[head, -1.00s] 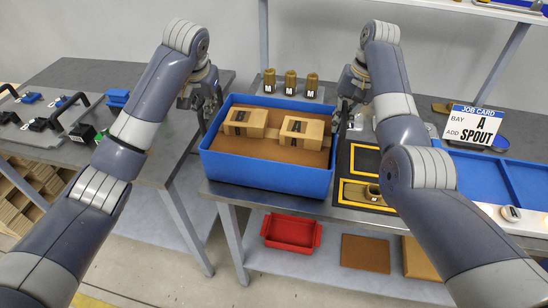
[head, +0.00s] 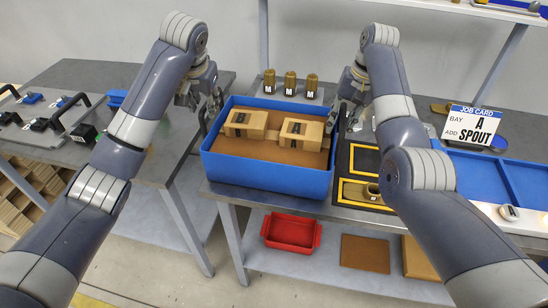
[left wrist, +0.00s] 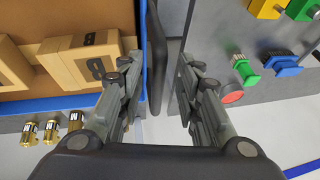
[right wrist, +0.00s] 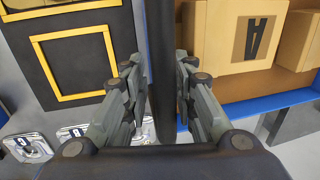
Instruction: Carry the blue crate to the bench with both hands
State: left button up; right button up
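The blue crate (head: 265,172) sits on the grey bench, its front wall near the bench edge. Two cardboard boxes (head: 246,122) (head: 301,133) lie inside it on a brown base. My left gripper (head: 212,104) is at the crate's left side. In the left wrist view its fingers (left wrist: 161,62) are apart, with a dark handle-like bar (left wrist: 157,40) between them. My right gripper (head: 344,112) is at the crate's right side. In the right wrist view its fingers (right wrist: 160,62) are also apart on either side of a similar bar (right wrist: 160,30). Firm contact is not visible.
Three brass cylinders (head: 290,83) marked M stand behind the crate. A yellow-framed black fixture (head: 364,160) lies close to its right. A job card (head: 474,126) and blue tray (head: 520,185) are farther right. A red bin (head: 292,232) is below. A gap separates the left bench (head: 75,150).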

pick_arm(q)
jog(key=v, duration=0.9)
jog(key=shift+r, duration=0.25)
pick_arm(e)
notch_tip(320, 180, up, 12)
jog(key=d, duration=0.2)
jog(key=shift+s+d+f, duration=0.15)
jog(key=shift+s+f, duration=0.05)
pick_arm(q)
jog(key=shift+s, duration=0.1)
